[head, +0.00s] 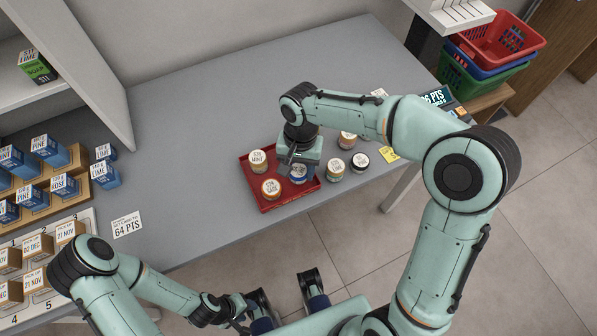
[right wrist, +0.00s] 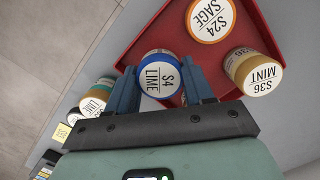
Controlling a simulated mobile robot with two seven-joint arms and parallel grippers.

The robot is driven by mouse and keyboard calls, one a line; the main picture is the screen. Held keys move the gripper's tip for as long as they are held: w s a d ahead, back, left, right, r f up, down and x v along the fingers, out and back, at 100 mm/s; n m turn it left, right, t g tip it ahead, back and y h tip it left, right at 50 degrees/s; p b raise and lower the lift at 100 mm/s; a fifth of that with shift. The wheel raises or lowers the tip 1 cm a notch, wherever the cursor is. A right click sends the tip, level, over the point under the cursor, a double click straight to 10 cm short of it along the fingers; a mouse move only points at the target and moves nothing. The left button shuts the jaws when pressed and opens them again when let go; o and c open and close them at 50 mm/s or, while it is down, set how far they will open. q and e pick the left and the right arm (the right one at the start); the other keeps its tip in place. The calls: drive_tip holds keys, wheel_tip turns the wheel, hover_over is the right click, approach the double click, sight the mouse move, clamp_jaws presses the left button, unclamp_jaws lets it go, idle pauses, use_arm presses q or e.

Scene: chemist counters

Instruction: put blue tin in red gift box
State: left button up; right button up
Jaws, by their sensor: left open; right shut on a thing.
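The blue tin (head: 298,175), with a white lid marked S4 LIME, is between the fingers of my right gripper (right wrist: 160,88); it also shows in the right wrist view (right wrist: 160,74). My right gripper is shut on it, pointing down over the right part of the red gift box (head: 292,198). The box is a shallow open red tray on the grey counter. I cannot tell whether the tin touches its floor. The box holds a mint tin (head: 258,161) and a sage tin (head: 270,189). My left gripper (head: 238,311) is open, low in the head view, away from the counter.
Several other tins, including one (head: 335,168), stand right of the box. Blue cartons (head: 50,150) on a wooden stand, a points card (head: 127,226) and small brown boxes fill the left side. Stacked baskets (head: 495,45) stand at the far right. The counter behind the box is clear.

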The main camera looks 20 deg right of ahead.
use_arm(q)
drive_tip(key=shift+f, duration=0.1)
use_arm(e)
drive_tip(key=shift+f, duration=1.2)
drive_tip(key=shift+f, duration=0.2)
drive_tip(key=o, duration=0.8)
drive_tip(key=shift+c, duration=0.2)
use_arm(q)
drive_tip(key=shift+w+f, duration=0.1)
use_arm(e)
drive_tip(key=shift+r+p, duration=0.45)
drive_tip(key=shift+r, duration=0.4)
drive_tip(key=r+p, duration=0.2)
drive_tip(key=r, duration=0.1)
drive_tip(key=w+r+p, duration=0.1)
drive_tip(key=r+p, duration=0.2)
drive_tip(key=r, duration=0.1)
drive_tip(key=r+p, duration=0.2)
drive_tip(key=r, duration=0.1)
drive_tip(key=shift+w+d+r+p, duration=0.2)
drive_tip(key=shift+d+r+p, duration=0.2)
use_arm(q)
drive_tip(key=w+r, duration=0.3)
drive_tip(key=r, duration=0.6)
drive_tip(key=shift+w+r+t, duration=0.2)
drive_tip(key=shift+r+t, duration=0.1)
use_arm(e)
drive_tip(key=shift+f, duration=0.1)
